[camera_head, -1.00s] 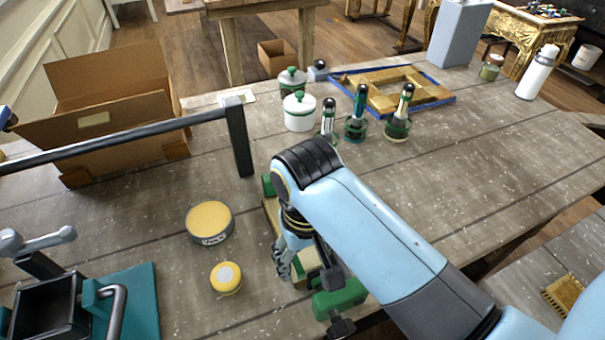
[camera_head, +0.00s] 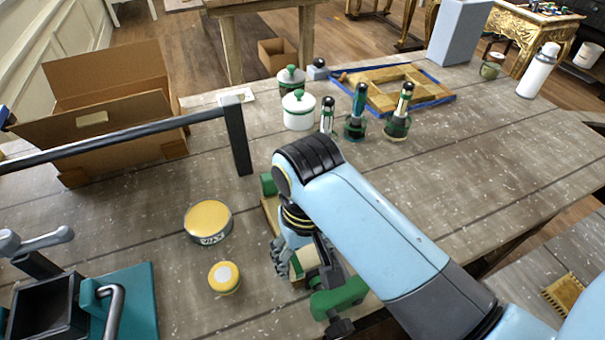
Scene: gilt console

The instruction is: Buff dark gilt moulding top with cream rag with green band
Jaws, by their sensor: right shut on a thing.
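My right gripper (camera_head: 288,256) reaches down to the front part of the bench, with its arm coming in from the lower right. It is shut on the cream rag with green band (camera_head: 308,272), which shows only in part beside the fingers. The gilt moulding (camera_head: 270,212) lies under the gripper and is mostly hidden by my arm. A green clamp (camera_head: 268,184) sits at its far end and another green clamp (camera_head: 338,298) at its near end. Whether the rag touches the moulding top cannot be made out. My left gripper is not in view.
A large yellow-topped tin (camera_head: 208,221) and a small yellow tin (camera_head: 224,277) stand left of the gripper. A dark rail (camera_head: 120,145) crosses the left side before a cardboard box (camera_head: 95,125). Lidded pots and several brushes stand behind.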

